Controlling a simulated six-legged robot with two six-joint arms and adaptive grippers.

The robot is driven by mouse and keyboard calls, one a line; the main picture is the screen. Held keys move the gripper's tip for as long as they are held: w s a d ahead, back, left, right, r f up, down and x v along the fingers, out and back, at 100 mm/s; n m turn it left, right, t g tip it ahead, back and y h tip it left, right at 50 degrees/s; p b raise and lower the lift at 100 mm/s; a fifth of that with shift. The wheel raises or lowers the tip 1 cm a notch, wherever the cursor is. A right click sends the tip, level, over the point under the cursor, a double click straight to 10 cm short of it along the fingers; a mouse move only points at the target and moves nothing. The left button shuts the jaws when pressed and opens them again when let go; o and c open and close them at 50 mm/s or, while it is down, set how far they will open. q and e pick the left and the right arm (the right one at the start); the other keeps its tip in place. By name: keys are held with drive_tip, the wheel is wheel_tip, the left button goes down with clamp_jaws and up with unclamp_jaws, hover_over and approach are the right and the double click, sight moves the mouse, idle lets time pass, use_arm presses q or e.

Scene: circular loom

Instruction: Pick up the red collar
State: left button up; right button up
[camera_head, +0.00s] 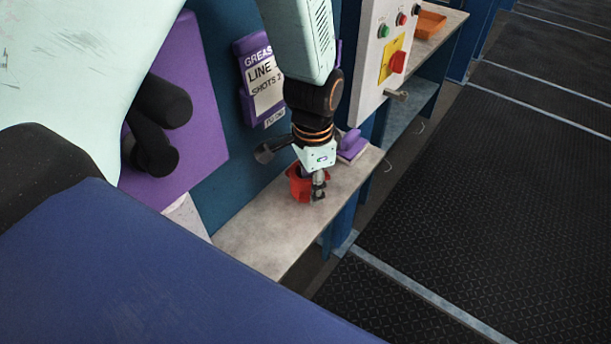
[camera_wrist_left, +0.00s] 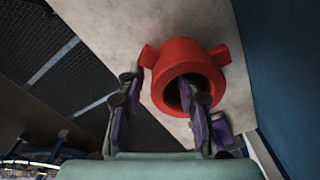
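The red collar (camera_head: 298,187) sits on the grey shelf (camera_head: 262,238), under my left gripper (camera_head: 318,190). In the left wrist view the collar (camera_wrist_left: 184,54) is a thick red ring with side lugs and a dark bore. My left gripper (camera_wrist_left: 158,94) is open there, with one finger reaching into the bore or over its mouth and the other outside the collar's left side. The collar's wall lies between them, with a visible gap on the outer side. My right gripper is not in view.
A purple block (camera_head: 352,146) lies on the shelf just behind the collar. A blue wall with a purple grease sign (camera_head: 262,82) borders the shelf. A control box (camera_head: 388,45) and an orange tray (camera_head: 430,24) stand farther back. Dark floor plates (camera_head: 500,190) are clear at right.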

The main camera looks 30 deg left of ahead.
use_arm(q)
drive_tip(key=shift+s+d, duration=0.1)
drive_tip(key=shift+s, duration=0.1)
drive_tip(key=shift+w+f, duration=0.1)
drive_tip(key=shift+w, duration=0.15)
drive_tip(key=c, duration=0.6)
drive_tip(key=shift+s, duration=0.15)
clamp_jaws()
drive_tip(key=shift+w, duration=0.2)
